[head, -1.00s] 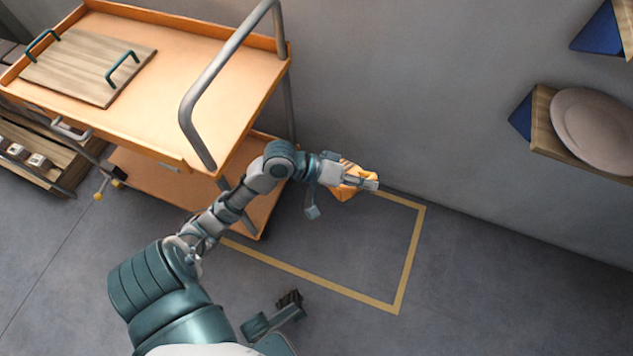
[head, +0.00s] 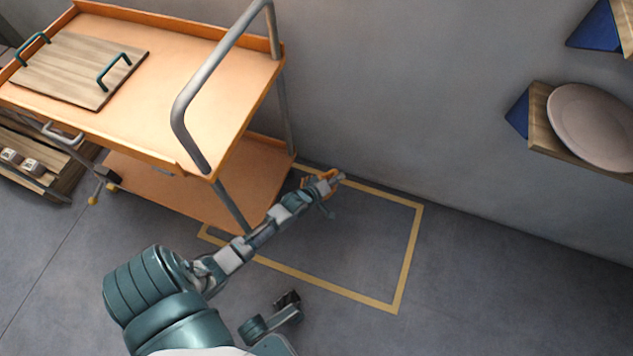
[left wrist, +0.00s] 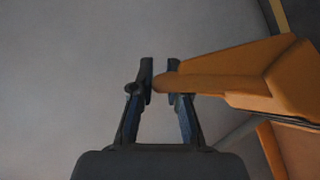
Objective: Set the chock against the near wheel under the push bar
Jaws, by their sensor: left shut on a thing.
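The orange chock (head: 318,182) is in my left gripper (head: 333,180), near the wall end of the push bar side of the cart. In the left wrist view, the fingertips of my left gripper (left wrist: 162,80) pinch a thin part of the chock (left wrist: 262,72), and its wider body extends right. The gap to the floor is hard to judge. The orange cart (head: 205,190) has a grey push bar (head: 215,75) at its right end. The near wheel under the bar is hidden behind my left arm. A dark end, perhaps my right gripper (head: 288,299), shows at the bottom.
A yellow tape outline (head: 408,262) marks mostly bare floor right of the cart. The grey wall (head: 390,100) stands close behind the chock. A shelf (head: 543,122) with a plate (head: 592,125) is at right. A wooden board (head: 80,65) lies on the cart top.

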